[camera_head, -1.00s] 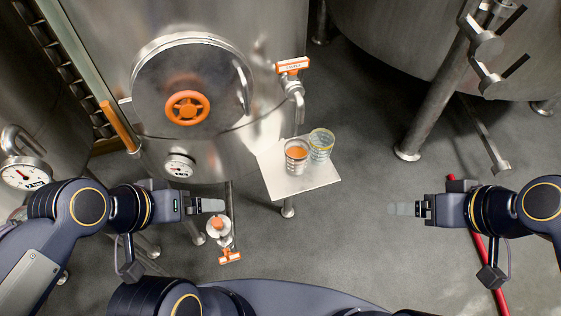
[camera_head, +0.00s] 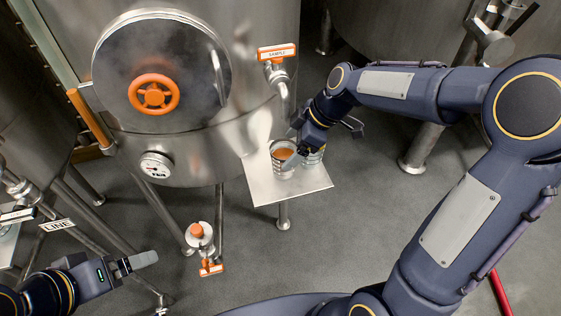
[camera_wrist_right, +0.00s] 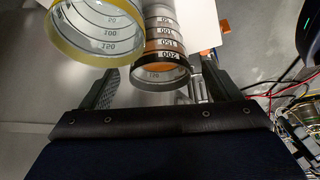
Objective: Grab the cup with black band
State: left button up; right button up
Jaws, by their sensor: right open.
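The cup with the dark band (camera_head: 282,168), with orange contents, stands upright on a small metal shelf. In the right wrist view its dark-rimmed mouth (camera_wrist_right: 160,79) lies between the two fingers. A second cup (camera_head: 315,157), mostly hidden by my right gripper in the head view, stands close beside it; its yellow band (camera_wrist_right: 85,56) shows at the left of the wrist view. My right gripper (camera_head: 295,154) is open at the dark-banded cup; I cannot tell whether the fingers touch it. My left gripper (camera_head: 140,262) is low on the left, away from the cups; its finger gap is unclear.
The metal shelf (camera_head: 262,189) is bare in front of the cups. A steel tank (camera_head: 205,155) with an orange handwheel (camera_head: 154,93) stands to the left. A tap with an orange sample handle (camera_head: 277,53) hangs behind the cups. Open floor lies below the shelf.

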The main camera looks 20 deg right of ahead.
aim_at(284, 154)
jog(key=x, duration=0.4)
jog(key=shift+f, duration=0.15)
jog(key=shift+c, duration=0.4)
jog(key=c, duration=1.2)
